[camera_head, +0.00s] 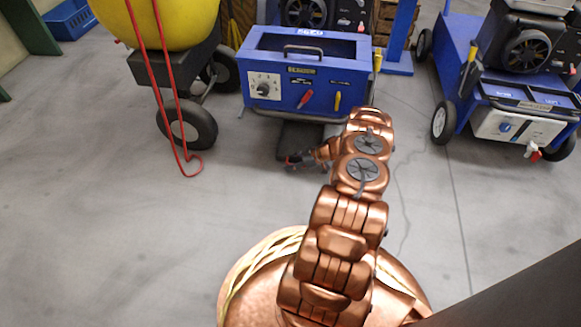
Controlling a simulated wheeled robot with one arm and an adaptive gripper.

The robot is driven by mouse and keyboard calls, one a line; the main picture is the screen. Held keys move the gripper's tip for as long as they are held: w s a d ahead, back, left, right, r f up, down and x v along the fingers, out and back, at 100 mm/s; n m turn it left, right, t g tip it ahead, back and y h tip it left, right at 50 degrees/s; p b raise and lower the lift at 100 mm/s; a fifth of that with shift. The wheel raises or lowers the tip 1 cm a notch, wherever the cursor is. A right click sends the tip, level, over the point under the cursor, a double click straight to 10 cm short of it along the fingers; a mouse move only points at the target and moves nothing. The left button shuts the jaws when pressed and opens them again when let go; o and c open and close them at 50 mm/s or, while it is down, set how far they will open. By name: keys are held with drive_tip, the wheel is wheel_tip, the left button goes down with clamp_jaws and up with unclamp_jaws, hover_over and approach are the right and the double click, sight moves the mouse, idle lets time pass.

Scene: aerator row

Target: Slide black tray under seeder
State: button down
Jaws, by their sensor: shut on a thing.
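The black tray (299,137) lies on the floor, its near part showing below the front edge of a blue machine (318,97), likely the seeder. The rest of it is hidden beneath the machine. The machine has an open top, a dial panel, and red and yellow levers on its front. My gripper (291,160) is low at the tray's near edge, shut on the tray. The fingers are small and dark here, and part of the grip is hidden by my wrist.
A yellow hopper (168,22) on black wheels stands to the left, with a red cord (178,125) hanging to the floor. A blue wheeled machine (504,99) stands on the right. A blue crate (72,19) sits far left. The grey floor at front left is clear.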

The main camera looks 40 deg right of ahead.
drive_tip(key=shift+w+d, duration=0.1)
drive_tip(key=shift+d, duration=0.25)
drive_tip(key=c, duration=0.5)
unclamp_jaws()
drive_tip(key=shift+w+a, duration=0.1)
drive_tip(key=shift+a, duration=0.05)
drive_tip(key=v, duration=1.1)
drive_tip(key=shift+r, duration=0.15)
drive_tip(key=shift+s+d+r, duration=0.2)
drive_tip(key=shift+s+d, duration=0.05)
drive_tip(key=shift+s, duration=0.05)
